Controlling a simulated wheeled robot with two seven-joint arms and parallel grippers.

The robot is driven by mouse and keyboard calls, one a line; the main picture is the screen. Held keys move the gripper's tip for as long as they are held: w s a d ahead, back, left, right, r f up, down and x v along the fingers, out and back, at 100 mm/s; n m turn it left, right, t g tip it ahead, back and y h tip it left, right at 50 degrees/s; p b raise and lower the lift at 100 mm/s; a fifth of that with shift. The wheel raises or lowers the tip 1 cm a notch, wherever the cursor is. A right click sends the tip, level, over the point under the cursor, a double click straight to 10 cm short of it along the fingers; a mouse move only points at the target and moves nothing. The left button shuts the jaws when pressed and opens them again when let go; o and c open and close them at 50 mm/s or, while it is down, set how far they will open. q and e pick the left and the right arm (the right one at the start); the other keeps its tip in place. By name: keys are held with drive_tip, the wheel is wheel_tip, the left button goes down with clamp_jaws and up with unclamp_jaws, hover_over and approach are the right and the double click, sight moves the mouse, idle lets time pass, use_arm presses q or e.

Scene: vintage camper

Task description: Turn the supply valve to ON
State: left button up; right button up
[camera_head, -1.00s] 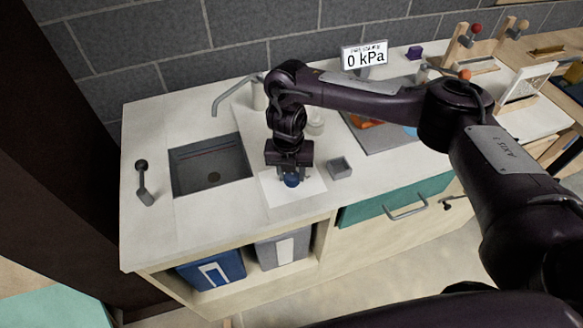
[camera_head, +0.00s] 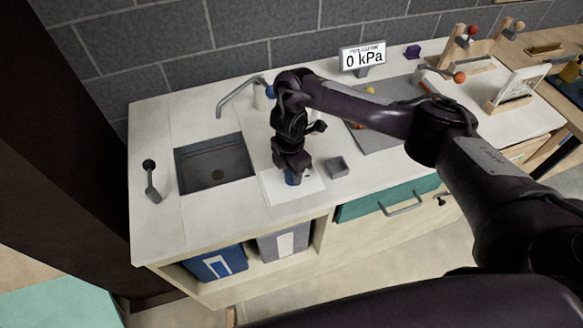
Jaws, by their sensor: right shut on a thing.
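A small blue knob-like thing (camera_head: 292,178) sits on a white sheet (camera_head: 310,187) on the counter, right of the sink. My right gripper (camera_head: 292,174) points down and is shut on it; the fingers hide much of it. I cannot read any ON or OFF marking. A pressure display (camera_head: 363,57) at the back reads 0 kPa. My left gripper is not in view.
The sink (camera_head: 215,163) with its grey tap (camera_head: 238,94) is left of my right gripper. A small grey open box (camera_head: 336,167) stands close on the right. A grey mat (camera_head: 385,139) lies behind my right arm. The front counter strip is clear.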

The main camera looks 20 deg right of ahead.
sight(290, 173)
drive_tip(key=shift+m, duration=0.7)
drive_tip(key=o, duration=1)
drive_tip(key=shift+r+p, duration=0.1)
drive_tip(key=shift+p, duration=0.2)
drive_tip(key=r+p, duration=0.1)
drive_tip(key=r, duration=0.6)
drive_tip(key=shift+w+r+p, duration=0.2)
drive_tip(key=shift+r+p, duration=0.15)
drive_tip(key=shift+a, duration=0.1)
